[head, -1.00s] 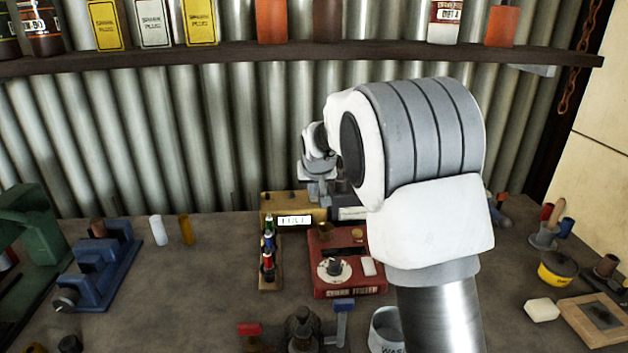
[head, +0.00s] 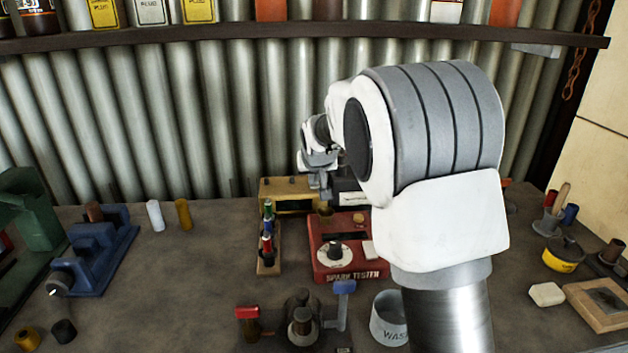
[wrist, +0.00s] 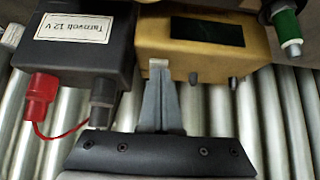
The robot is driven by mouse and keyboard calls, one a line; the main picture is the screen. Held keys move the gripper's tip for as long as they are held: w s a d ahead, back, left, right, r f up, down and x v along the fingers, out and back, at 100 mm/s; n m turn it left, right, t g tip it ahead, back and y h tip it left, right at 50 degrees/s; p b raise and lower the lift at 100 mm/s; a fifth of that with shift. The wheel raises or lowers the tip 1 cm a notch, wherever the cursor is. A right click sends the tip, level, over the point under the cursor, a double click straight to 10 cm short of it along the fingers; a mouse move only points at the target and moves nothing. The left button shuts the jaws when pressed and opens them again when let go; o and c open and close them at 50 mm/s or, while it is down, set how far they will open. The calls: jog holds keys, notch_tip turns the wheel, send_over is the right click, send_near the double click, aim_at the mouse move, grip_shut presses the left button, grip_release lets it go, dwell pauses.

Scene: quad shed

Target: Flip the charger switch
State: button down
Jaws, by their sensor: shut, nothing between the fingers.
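The charger (head: 270,195) is a yellow box at the back of the bench, against the corrugated wall. Its display window (head: 295,206) is dark; it is also dark in the wrist view (wrist: 207,28). Two small dark knobs (wrist: 195,78) stick out from the charger's upper edge in the wrist view. My gripper (wrist: 160,66) is shut and empty, its fingertips at the charger's end near the battery. I cannot tell whether they touch it, and they may hide a switch. In the head view my gripper (head: 325,194) is small and partly hidden by my arm.
A black battery (wrist: 85,45) with a red clamp (wrist: 40,95) and red wire stands beside the charger. A red spark tester (head: 352,276) and a rack of plugs (head: 268,262) stand in front. A white bin (head: 388,320) is nearer. Bench space at left-centre is clear.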

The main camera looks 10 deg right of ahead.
jog(key=shift+r, duration=0.2)
jog(key=shift+r+p, duration=0.5)
jog(key=shift+r, duration=0.15)
jog(key=shift+r, duration=0.35)
jog(key=p+v, duration=0.2)
jog(key=v, duration=1)
jog(key=shift+s+p, duration=0.3)
jog(key=shift+p, duration=0.1)
jog(key=shift+r, duration=0.15)
